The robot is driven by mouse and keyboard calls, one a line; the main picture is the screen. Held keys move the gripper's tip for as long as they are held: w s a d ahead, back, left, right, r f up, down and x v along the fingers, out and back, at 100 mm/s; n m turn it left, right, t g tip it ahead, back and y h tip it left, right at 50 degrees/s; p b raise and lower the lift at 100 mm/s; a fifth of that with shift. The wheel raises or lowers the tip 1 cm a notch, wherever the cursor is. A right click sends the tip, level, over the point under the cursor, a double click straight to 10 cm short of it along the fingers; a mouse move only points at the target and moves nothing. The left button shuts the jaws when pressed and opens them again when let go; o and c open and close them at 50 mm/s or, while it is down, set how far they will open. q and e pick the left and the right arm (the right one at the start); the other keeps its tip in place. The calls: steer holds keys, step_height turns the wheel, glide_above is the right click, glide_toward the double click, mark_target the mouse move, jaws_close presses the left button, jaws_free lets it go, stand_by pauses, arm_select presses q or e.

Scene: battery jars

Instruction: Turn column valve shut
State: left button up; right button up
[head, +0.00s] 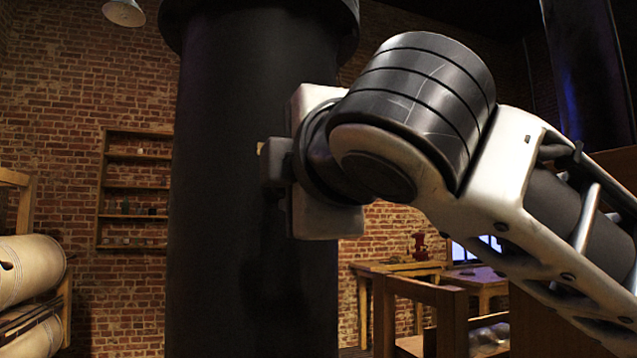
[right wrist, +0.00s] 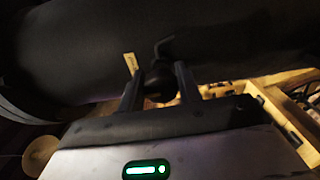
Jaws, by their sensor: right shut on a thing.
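The thick dark column (head: 225,110) stands upright in the middle of the head view and fills the upper part of the right wrist view (right wrist: 80,50). My right gripper (head: 271,165) is against the column's right side. In the right wrist view my right gripper (right wrist: 160,88) is shut on a small dark part, which looks like the column valve (right wrist: 162,76). A small pale tag (right wrist: 130,63) shows beside the left finger. The valve is too dark to tell its angle, and in the head view I cannot make it out. My left gripper is not in view.
A wooden wall shelf (head: 134,158) hangs on the brick wall behind. Rolled pale material (head: 30,268) lies on a rack at the left. A wooden table (head: 400,268) with a red object (head: 420,246) stands at the back right. The air left of the column looks clear.

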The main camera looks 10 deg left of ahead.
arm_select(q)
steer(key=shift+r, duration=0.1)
arm_select(e)
steer(key=shift+m, duration=0.3)
steer(key=o, duration=1)
steer(key=shift+a, duration=0.1)
steer(key=shift+c, duration=0.2)
